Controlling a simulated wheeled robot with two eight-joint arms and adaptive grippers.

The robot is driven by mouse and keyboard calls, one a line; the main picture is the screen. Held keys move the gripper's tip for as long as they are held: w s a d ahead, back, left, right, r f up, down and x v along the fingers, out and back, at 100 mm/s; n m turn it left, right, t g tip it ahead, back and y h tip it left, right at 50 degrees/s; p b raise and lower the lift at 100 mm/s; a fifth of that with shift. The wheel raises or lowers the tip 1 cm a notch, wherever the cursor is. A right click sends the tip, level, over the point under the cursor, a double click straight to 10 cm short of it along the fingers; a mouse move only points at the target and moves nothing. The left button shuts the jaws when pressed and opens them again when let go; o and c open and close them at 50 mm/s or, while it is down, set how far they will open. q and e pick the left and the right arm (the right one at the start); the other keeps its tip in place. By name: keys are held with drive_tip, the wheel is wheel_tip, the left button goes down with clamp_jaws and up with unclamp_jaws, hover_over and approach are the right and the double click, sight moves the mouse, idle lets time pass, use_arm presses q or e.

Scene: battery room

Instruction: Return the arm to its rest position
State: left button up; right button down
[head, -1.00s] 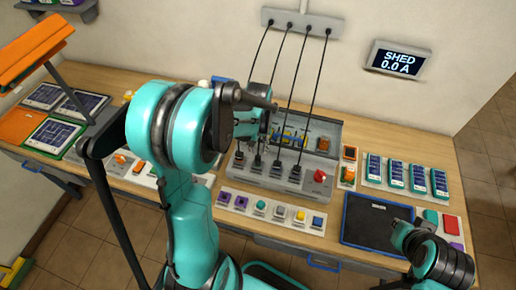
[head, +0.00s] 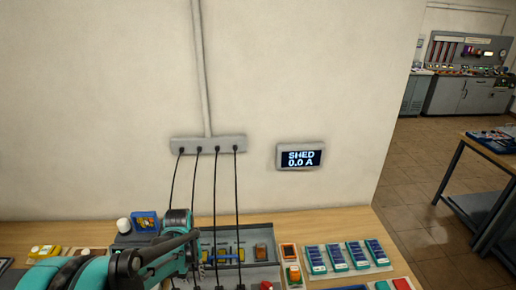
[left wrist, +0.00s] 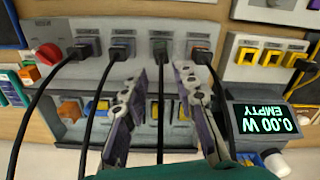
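My left arm (head: 120,268) comes in low at the left in the head view, over the workbench. My left gripper (head: 198,264) is beside the charging unit, partly hidden by the arm. In the left wrist view its two fingers (left wrist: 158,95) are spread apart, with a black cable (left wrist: 161,100) passing between or behind them. No held object shows. My right gripper is out of view.
Several black cables hang from the wall strip (head: 208,144) to plugs on the grey unit (left wrist: 140,32). The wall display (head: 301,157) reads "SHED 0.0 A". A small screen (left wrist: 268,120) reads "0.00 W EMPTY". Blue cells stand on a tray (head: 380,267) at right.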

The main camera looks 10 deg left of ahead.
use_arm(q)
drive_tip(key=s+d+f+m+t+b, duration=0.2)
drive_tip(key=s+d+b, duration=0.3)
drive_tip(key=b, duration=0.3)
drive_tip(key=s+d+f+m+t+b, duration=0.3)
drive_tip(key=s+d+t+b, duration=0.2)
drive_tip(key=b, duration=0.3)
drive_tip(key=shift+s+d+m, duration=0.25)
drive_tip(key=shift+s+m, duration=0.05)
drive_tip(key=shift+s, duration=0.2)
drive_tip(key=shift+o, duration=0.5)
drive_tip(key=shift+r, duration=0.1)
